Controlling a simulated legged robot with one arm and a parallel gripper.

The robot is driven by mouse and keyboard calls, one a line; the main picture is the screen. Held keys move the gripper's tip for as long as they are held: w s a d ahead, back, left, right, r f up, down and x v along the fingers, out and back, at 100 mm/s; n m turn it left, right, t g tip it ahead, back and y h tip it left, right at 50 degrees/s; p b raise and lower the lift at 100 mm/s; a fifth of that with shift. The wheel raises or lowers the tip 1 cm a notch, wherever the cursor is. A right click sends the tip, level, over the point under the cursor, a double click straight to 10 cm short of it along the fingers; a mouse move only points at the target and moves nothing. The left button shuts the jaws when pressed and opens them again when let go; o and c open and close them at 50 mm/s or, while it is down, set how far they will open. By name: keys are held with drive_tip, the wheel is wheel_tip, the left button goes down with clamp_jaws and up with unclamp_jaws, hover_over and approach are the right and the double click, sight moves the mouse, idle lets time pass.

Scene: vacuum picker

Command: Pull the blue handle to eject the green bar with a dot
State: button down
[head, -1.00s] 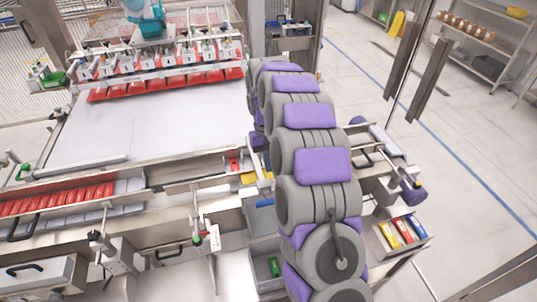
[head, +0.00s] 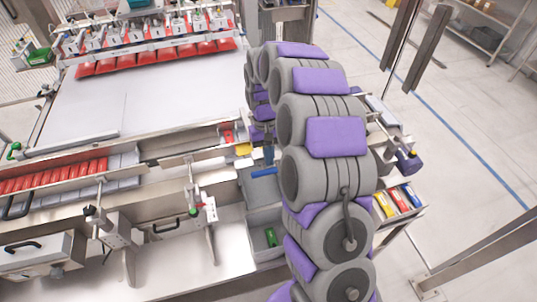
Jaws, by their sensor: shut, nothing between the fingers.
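The blue handle (head: 264,172) is a short bar at the top of a grey bin, just left of my arm in the head view. A green bar (head: 271,237) lies lower down inside the grey bin (head: 250,217). Its dot is too small to make out. My arm arches over from the bottom right and hangs down behind itself. My gripper (head: 268,155) seems to be the small dark end just above the blue handle. It is mostly hidden by my arm, and I cannot tell whether it touches the handle. It is shut and empty.
A yellow block (head: 244,149) and a red part (head: 228,135) sit close left of my gripper. A metal clamp post (head: 201,210) stands left of the bin. Red, yellow and blue boxes (head: 399,200) lie right of my arm. The white table (head: 150,95) is largely clear.

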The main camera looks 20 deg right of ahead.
drive_tip(key=shift+s, duration=0.1)
drive_tip(key=s, duration=1.4)
drive_tip(key=shift+p, duration=0.3)
drive_tip(key=shift+s+f, duration=0.15)
drive_tip(key=w+r+p, duration=0.2)
drive_tip(key=w+r, duration=0.5)
drive_tip(key=r, duration=0.3)
drive_tip(key=shift+w+r, duration=0.3)
